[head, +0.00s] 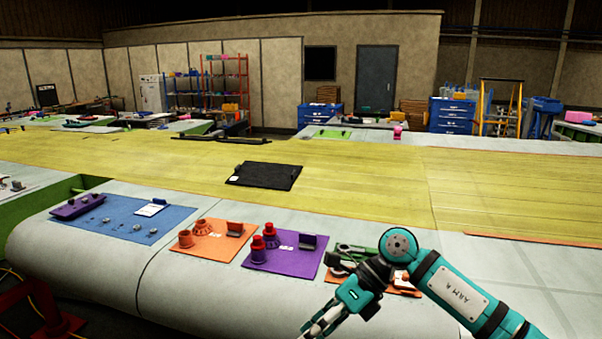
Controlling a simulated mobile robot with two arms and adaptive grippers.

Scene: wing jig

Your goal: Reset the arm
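My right gripper (322,322) is at the bottom edge, low in front of the wing jig's near edge. Its grey fingers are small and partly cut off, so I cannot tell whether they are open or shut. I see nothing clearly held in it. My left arm and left gripper are not in view.
The pale wing surface (200,290) carries a blue mat (125,225), an orange mat (210,250) with orange parts, and a purple mat (285,262) with red parts. My arm partly covers another orange mat (405,291). A black mat (265,175) lies on the yellow panel (370,185).

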